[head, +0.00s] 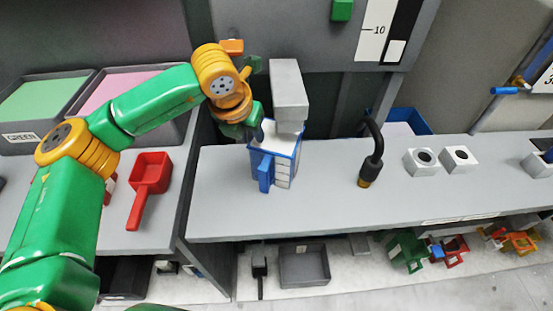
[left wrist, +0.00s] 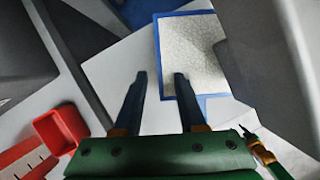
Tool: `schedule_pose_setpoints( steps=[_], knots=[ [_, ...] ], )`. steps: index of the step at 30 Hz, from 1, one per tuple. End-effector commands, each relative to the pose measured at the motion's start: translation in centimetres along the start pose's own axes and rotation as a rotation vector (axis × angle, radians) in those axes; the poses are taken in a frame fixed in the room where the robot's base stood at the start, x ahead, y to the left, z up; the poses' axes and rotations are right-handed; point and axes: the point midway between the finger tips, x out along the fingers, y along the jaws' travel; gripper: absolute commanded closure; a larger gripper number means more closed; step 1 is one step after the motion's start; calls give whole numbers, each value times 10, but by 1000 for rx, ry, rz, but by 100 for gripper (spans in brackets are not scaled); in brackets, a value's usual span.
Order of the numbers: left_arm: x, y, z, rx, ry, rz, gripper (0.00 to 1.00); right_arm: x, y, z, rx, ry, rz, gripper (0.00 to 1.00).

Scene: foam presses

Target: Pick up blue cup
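The blue cup (head: 264,174) stands upright on the grey counter. It has a blue rim and handle, and pale marked bands on its side. Pale speckled material shows inside it in the left wrist view, within the blue rim (left wrist: 157,52). My left gripper (head: 258,124) is at the cup's top, on its left side. In the left wrist view its two fingers (left wrist: 160,77) are apart with nothing gripped. The cup's left rim appears between them, one fingertip overlapping the contents. Whether they touch the cup cannot be told. My right gripper is out of view.
A grey block-shaped spout (head: 289,88) hangs right above the cup. A black bent hose (head: 374,150) and white blocks (head: 421,161) stand to the right on the counter (head: 325,195). A red scoop (head: 150,178) lies on the left surface. Counter space between cup and hose is clear.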

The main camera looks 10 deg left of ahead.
Motion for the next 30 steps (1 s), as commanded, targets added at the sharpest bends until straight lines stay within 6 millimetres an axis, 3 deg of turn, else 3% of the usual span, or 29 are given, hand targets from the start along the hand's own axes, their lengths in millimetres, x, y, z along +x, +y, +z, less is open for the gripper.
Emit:
schedule_pose_setpoints(
  steps=[7,12,17,18,22,30],
  knots=[
    [37,-1,1,0,7,0,60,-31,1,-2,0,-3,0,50],
    [62,-1,0,1,3,-3,60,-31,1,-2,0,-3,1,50],
    [64,-1,0,2,1,-3,60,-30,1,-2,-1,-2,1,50],
    [64,-1,0,2,1,-3,63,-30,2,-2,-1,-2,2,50],
    [64,-1,0,2,1,-3,98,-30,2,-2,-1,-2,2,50],
    [64,-1,0,2,1,-3,100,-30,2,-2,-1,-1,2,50]
  ],
)
